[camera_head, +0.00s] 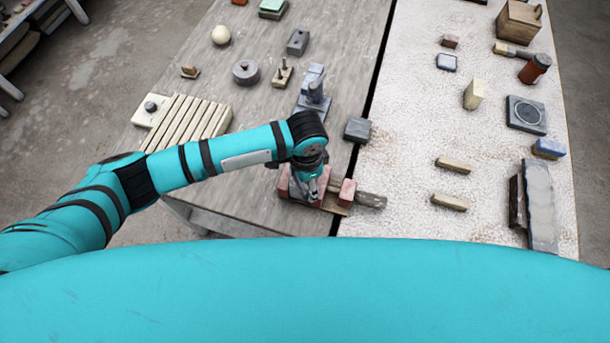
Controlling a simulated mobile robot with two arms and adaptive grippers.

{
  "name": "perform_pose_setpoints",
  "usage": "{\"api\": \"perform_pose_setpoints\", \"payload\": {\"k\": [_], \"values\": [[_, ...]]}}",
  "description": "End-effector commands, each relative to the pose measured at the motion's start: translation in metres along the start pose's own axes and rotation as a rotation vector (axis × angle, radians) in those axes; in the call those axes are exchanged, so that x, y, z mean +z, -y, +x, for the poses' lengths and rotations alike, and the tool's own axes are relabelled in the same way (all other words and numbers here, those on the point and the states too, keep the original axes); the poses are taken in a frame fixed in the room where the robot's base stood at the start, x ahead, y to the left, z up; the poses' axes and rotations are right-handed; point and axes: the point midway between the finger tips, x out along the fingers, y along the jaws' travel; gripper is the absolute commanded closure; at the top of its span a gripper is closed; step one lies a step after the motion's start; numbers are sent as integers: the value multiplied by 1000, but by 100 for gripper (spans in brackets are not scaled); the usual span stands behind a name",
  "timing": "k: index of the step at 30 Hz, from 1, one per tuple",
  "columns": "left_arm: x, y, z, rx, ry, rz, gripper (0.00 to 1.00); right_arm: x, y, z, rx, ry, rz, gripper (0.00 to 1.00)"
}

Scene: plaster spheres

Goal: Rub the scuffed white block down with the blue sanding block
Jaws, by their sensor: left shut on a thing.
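My left gripper (313,192) points down at a fixture with red blocks (347,190) near the front edge of the grey table. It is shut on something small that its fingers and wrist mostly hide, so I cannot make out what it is. A cream-white block (473,94) stands upright on the speckled white surface to the right; I cannot tell whether it is the scuffed one. A small blue block (549,148) lies at the far right of that surface, apart from the gripper. My right gripper is not in view.
A dark grey block (357,129) sits just right of my wrist. A blue-grey stand (313,95) is behind it. Two wooden strips (452,165) lie on the speckled surface (410,110), which has free room at its left.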

Motion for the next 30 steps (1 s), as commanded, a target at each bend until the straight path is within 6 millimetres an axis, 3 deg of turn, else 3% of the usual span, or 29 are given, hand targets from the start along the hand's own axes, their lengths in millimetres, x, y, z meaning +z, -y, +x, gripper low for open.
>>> {"api": "perform_pose_setpoints", "payload": {"k": [20,30], "values": [[0,39,1,-4,0,-3,70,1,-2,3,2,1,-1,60],[1,40,1,-4,1,-3,70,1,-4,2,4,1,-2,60]]}}
